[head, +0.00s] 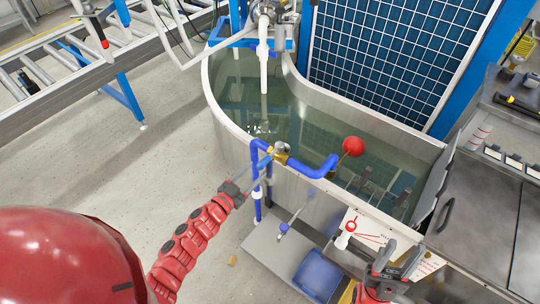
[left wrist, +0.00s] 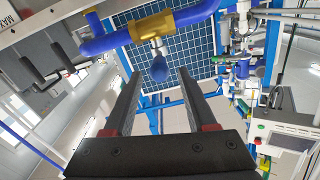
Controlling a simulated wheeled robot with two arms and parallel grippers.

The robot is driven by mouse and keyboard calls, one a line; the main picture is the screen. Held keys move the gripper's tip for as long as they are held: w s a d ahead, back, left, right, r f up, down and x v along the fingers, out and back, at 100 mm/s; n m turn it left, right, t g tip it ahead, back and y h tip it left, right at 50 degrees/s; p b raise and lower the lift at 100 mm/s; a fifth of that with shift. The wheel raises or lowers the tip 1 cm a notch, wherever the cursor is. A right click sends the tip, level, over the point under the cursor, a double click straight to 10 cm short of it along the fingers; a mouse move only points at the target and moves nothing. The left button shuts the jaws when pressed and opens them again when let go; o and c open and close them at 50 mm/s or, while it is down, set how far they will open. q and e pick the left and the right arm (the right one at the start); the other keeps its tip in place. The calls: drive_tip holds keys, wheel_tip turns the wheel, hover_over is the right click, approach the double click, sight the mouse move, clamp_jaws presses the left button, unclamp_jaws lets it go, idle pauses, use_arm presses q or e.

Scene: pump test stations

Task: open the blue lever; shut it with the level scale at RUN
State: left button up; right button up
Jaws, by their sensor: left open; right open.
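A brass valve (head: 281,152) sits on a blue pipe (head: 318,168) at the tank's near rim. In the left wrist view the valve (left wrist: 151,27) has a silver stem with a blue lever end (left wrist: 159,70). My left gripper (head: 262,170) is open beside the valve. The blue end shows between its fingers, and no contact is visible. My right gripper (head: 397,260) is open and empty at the bottom, near a white panel (head: 376,232) with red lines. I cannot read a RUN mark or be sure that this panel is the level scale.
The water-filled tank (head: 232,125) has a red ball (head: 353,146) above its near side. A thin rod with a blue end (head: 284,227) and a red-tipped white handle (head: 350,227) stand out in front. A blue bin (head: 319,275) is below. The floor at left is clear.

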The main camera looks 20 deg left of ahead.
sight(269, 157)
use_arm(q)
drive_tip(key=x, duration=0.7)
drive_tip(key=shift+w+d+r, duration=0.1)
drive_tip(key=shift+w+d, duration=0.05)
drive_tip(key=shift+w, duration=0.2)
drive_tip(key=shift+w+d+p, duration=0.15)
drive_tip(key=shift+w+p, duration=0.15)
drive_tip(key=shift+w, duration=0.05)
clamp_jaws()
idle(0.7)
